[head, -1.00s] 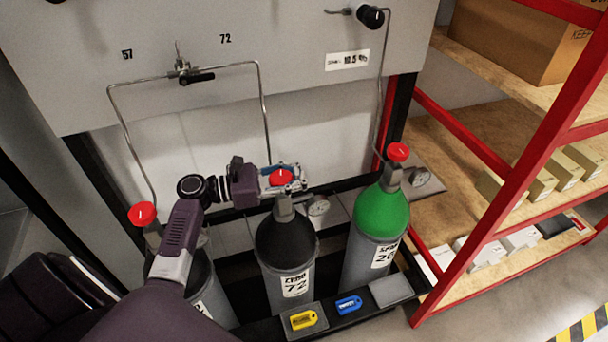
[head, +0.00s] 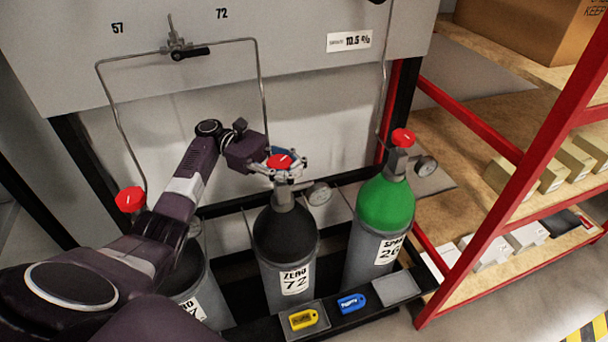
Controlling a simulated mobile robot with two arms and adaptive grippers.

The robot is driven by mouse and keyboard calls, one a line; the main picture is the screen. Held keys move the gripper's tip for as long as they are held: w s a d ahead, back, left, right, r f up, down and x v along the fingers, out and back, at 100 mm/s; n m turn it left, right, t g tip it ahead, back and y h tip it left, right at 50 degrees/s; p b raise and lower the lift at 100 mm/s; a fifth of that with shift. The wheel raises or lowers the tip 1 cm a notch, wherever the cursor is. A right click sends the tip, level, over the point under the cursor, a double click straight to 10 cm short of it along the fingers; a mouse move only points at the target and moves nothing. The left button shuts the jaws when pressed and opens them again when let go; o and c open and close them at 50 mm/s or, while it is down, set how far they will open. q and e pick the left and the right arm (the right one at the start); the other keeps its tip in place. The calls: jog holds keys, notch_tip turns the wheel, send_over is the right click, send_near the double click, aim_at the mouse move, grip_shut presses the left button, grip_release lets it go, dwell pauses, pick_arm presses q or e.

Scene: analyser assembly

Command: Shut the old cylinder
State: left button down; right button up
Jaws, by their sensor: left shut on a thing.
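The middle cylinder (head: 285,235) is grey with a black shoulder and a label reading ZERO 72. It stands upright, with a red valve handwheel (head: 280,160) on top. My left gripper (head: 281,165) is shut on this handwheel, its fingers around the rim. The left cylinder (head: 203,290) also has a red handwheel (head: 130,199); my left arm hides much of its body and part of its label. The right cylinder (head: 385,205) has a green shoulder and its own red handwheel (head: 403,138). Nothing marks which cylinder is the old one. My right gripper is not in view.
A changeover lever (head: 190,53) with thin pipes sits on the grey panel between 57 and 72. Yellow (head: 303,319) and blue (head: 351,303) tags lie on the front ledge. A red-framed shelf (head: 520,185) stands right.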

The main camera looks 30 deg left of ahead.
pick_arm(q)
jog(key=shift+a+r+m, duration=0.2)
jog(key=shift+r+m, duration=0.1)
jog(key=shift+r, duration=0.05)
jog(key=c, duration=2.1)
grip_release()
jog(key=o, duration=0.5)
jog(key=shift+a+f, duration=0.2)
jog(key=shift+o, duration=0.5)
jog(key=shift+d+g, duration=0.15)
jog(key=shift+g, duration=0.25)
jog(key=shift+d+f, duration=0.1)
